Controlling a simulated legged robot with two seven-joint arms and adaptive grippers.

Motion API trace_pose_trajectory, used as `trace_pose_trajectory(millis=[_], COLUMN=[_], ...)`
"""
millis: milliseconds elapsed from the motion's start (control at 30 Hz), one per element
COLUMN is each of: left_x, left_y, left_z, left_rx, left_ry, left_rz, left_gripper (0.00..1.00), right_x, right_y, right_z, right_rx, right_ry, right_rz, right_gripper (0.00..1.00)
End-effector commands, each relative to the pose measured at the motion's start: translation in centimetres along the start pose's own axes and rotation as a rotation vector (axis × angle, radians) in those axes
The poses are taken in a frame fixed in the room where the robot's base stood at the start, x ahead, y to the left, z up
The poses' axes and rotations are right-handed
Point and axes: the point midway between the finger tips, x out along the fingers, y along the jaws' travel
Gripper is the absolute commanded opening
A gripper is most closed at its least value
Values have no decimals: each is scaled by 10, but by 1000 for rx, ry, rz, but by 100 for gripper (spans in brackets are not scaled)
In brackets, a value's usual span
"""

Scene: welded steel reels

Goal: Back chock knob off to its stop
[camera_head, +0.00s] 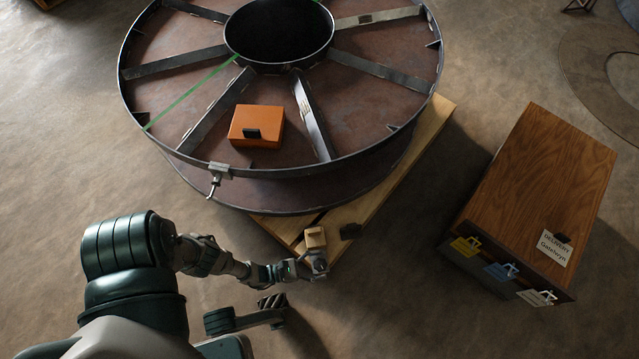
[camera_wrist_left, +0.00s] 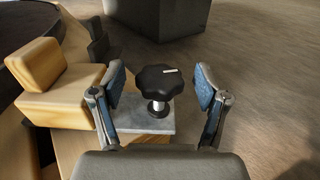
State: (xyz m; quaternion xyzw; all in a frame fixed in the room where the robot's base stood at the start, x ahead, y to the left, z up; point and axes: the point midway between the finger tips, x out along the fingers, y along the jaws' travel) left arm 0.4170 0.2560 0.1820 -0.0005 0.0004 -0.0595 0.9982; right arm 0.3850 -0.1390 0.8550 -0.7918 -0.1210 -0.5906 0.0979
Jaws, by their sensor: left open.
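The chock knob (camera_wrist_left: 160,82) is a black lobed knob with a white mark on top, on a short metal stem above a grey plate (camera_wrist_left: 150,122). It stands between the open fingers of my left gripper (camera_wrist_left: 160,84), with a visible gap on each side. The wooden chock block (camera_wrist_left: 40,65) is left of the knob; it also shows in the head view (camera_head: 315,236). In the head view my left gripper (camera_head: 317,266) is at the near corner of the pallet, beside the block, and it hides the knob. My right gripper is not in view.
A large steel reel (camera_head: 190,88) lies on a wooden pallet (camera_head: 425,140), with an orange box (camera_head: 255,126) on it and a metal hook clamp (camera_head: 216,178) on its rim. A dark block (camera_head: 350,230) is beside the chock. A wooden cabinet (camera_head: 545,190) stands right; floor between is clear.

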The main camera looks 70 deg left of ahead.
Motion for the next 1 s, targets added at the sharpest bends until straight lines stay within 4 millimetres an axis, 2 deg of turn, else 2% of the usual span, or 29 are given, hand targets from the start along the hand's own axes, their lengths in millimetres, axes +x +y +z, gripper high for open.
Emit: trace_pose_trajectory(millis=[400,500,700,933,967,1000], left_x=[-85,-101,-116,-116,-116,-116], left_y=[0,0,1,1,0,1], left_z=[-2,-2,-2,-2,-2,-2], left_rx=[1,1,0,0,0,0], left_ry=[6,5,4,3,3,3], left_rz=[-1,0,0,0,0,0], left_gripper=[75,75,75,75,72,62], right_x=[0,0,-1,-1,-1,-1], right_y=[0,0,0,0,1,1], right_z=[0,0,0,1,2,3], right_rx=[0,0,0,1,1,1], right_ry=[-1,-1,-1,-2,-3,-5], right_rz=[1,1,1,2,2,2], right_gripper=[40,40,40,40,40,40])
